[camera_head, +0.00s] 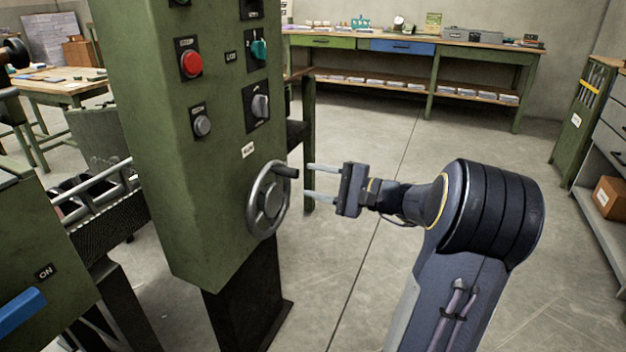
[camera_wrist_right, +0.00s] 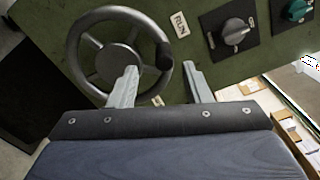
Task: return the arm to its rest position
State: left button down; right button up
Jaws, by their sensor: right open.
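My right gripper (camera_head: 322,181) is open and empty in the head view, its two fingers pointing left toward the side of a green control cabinet (camera_head: 215,200). A grey handwheel (camera_head: 268,207) with a dark knob (camera_head: 287,171) is mounted on the cabinet, just left of the fingertips. In the right wrist view, the open fingers (camera_wrist_right: 158,88) stand in front of the handwheel (camera_wrist_right: 92,50), with the knob (camera_wrist_right: 165,56) seen between them. Whether a finger touches the wheel I cannot tell. My left gripper does not show.
The cabinet carries a red button (camera_head: 191,63) and turn knobs. A green machine with a blue handle (camera_head: 20,310) stands at lower left. A workbench (camera_head: 415,47) runs along the back wall, and a drawer cabinet (camera_head: 577,120) stands at right. Open floor (camera_head: 385,130) lies behind my right arm.

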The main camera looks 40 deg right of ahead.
jog(key=s+a+f+n+g+y, duration=0.15)
jog(key=s+a+n+g, duration=0.25)
jog(key=a, duration=0.7)
jog(key=s+a+f+n+g+y, duration=0.15)
jog(key=s+a+n+g, duration=0.3)
jog(key=a, duration=0.65)
jog(key=s+a+f+n+g+h, duration=0.1)
jog(key=s+a+f+n+h, duration=0.1)
jog(key=s+f+n+h, duration=0.3)
jog(key=s+a+f+n+g+h, duration=0.1)
jog(key=s+a+f+n+g, duration=0.1)
jog(key=s+a+f, duration=0.3)
notch_tip(320, 180, up, 37)
jog(key=s+d+p, duration=0.1)
jog(key=d+p, duration=0.1)
jog(key=p, duration=3.4)
jog(key=shift+s+d+f+n, duration=0.15)
jog(key=shift+s+d+n, duration=0.15)
jog(key=shift+n, duration=0.15)
jog(key=shift+t, duration=0.25)
